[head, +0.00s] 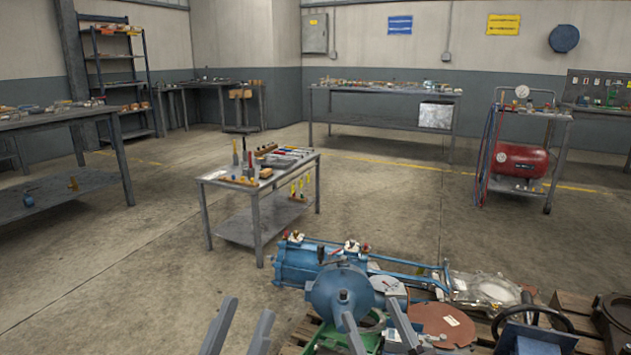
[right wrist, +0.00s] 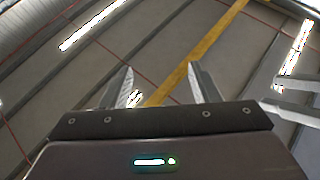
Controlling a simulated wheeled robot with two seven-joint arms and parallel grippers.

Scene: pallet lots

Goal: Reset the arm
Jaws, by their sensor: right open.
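My left gripper (head: 249,308) is at the bottom edge of the head view, left of centre. Its two grey fingers point up, apart, with only floor between them. My right gripper (head: 369,310) is further right at the bottom edge, its fingers apart. They overlap the view of a blue machine, and I see nothing held. In the right wrist view the right gripper (right wrist: 161,80) has its fingers spread with nothing between them. That view faces the ceiling, with a yellow beam (right wrist: 195,55) and bright lamps. The arm links are mostly out of view.
A blue machine (head: 341,292) and other parts lie on wooden pallets (head: 577,305) close in front. A small tool table (head: 240,182) stands beyond, left of centre. Workbenches (head: 382,90) and a cart with a red tank (head: 521,160) stand further back. Open floor lies between.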

